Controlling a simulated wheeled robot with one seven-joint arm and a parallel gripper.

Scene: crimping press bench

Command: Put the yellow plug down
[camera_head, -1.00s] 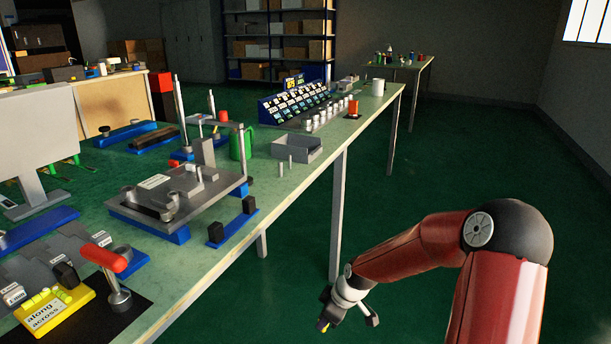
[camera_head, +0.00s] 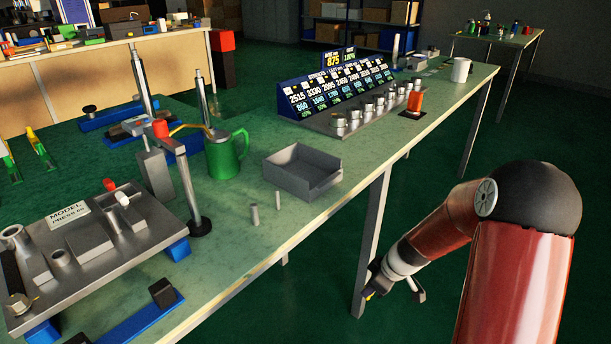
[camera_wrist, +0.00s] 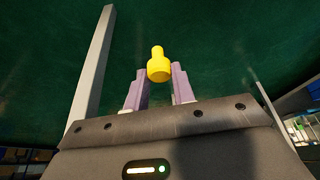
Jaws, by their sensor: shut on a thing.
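The yellow plug (camera_wrist: 158,66) shows in the wrist view between the tips of my gripper's two pale fingers, its narrow end pointing away. My gripper (camera_wrist: 156,84) is shut on it. In the head view my gripper (camera_head: 388,290) hangs in front of the bench edge, below the height of the top, near a grey table leg. Only a small speck of yellow shows at the gripper there. The green floor lies behind the plug in the wrist view.
The bench has a grey open tray (camera_head: 303,172), two small grey pins, a green mug (camera_head: 226,155), a press fixture (camera_head: 95,235), a row of metal cups, an orange object (camera_head: 415,99) and a white mug (camera_head: 461,70). Bare bench top lies right of the tray.

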